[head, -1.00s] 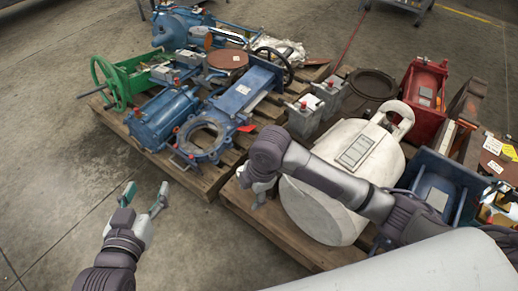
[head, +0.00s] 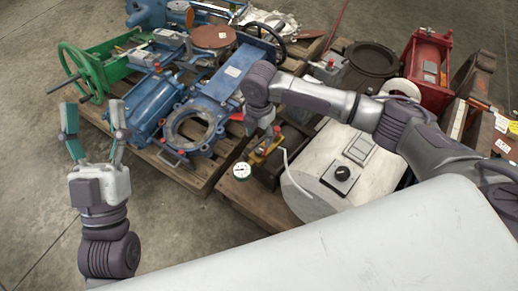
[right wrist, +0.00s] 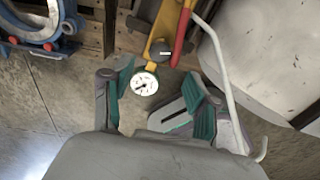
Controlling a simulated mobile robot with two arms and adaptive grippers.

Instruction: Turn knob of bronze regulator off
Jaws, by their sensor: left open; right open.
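The bronze regulator (right wrist: 158,42) is a yellow-brown body with a red handle (right wrist: 182,38) and a round white gauge (right wrist: 144,83). In the head view its gauge (head: 241,171) shows at the pallet's front edge, with the body partly hidden under my right arm. My right gripper (right wrist: 157,80) is open, its green-padded fingers on either side of the gauge in the picture; I cannot tell whether they touch anything. In the head view the right gripper (head: 260,120) is just above the regulator. My left gripper (head: 93,120) is open and empty, left of the pallets.
A thin pale bent tube (right wrist: 228,80) rises close beside the right gripper. Blue valve parts (head: 200,125) and a green handwheel (head: 80,72) crowd the left pallet. Bare floor lies left.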

